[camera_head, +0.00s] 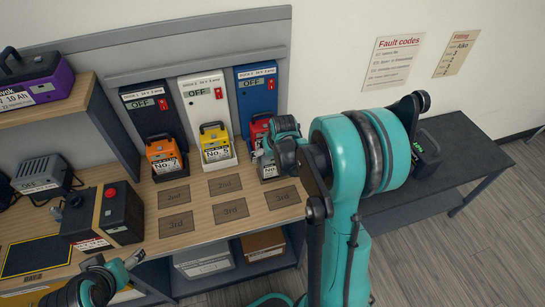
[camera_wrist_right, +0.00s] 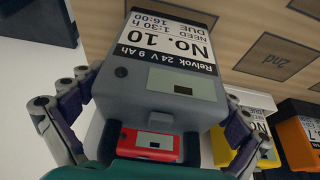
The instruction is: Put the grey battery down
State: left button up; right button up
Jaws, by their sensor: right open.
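The grey battery (camera_head: 270,172), with a white "No. 10" label, is at the right end of the bench in front of the blue dock. My right arm partly hides it. In the right wrist view the grey battery (camera_wrist_right: 170,88) fills the middle, label upside down. My right gripper (camera_head: 280,148) is over it, and in the wrist view its open fingers (camera_wrist_right: 150,125) stand on either side, apart from the body. Whether its base rests fully on the bench is hidden. My left gripper (camera_head: 135,260) shows at the lower left; its jaw state is unclear.
The blue dock (camera_head: 257,88) holds a red battery (camera_head: 258,130). The white dock (camera_head: 203,95) has yellow No. 5 (camera_head: 214,146); the black dock (camera_head: 147,107) has orange No. 7 (camera_head: 164,155). Mats marked 2nd (camera_head: 225,185) and 3rd (camera_head: 230,211) are bare. A black box (camera_head: 118,215) stands left.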

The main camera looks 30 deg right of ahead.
jog(key=p+v, duration=0.4)
jog(key=v, duration=0.7)
jog(key=s+a+r+n+t+y, duration=0.1)
jog(key=s+a+r, duration=0.5)
jog(key=s+a, duration=0.8)
jog(key=shift+s+a+r+n+t, duration=0.25)
jog(key=shift+s+n+t, duration=0.15)
jog(key=shift+n+t, duration=0.55)
jog(key=shift+f+b, duration=0.5)
jog(key=shift+b, duration=0.15)
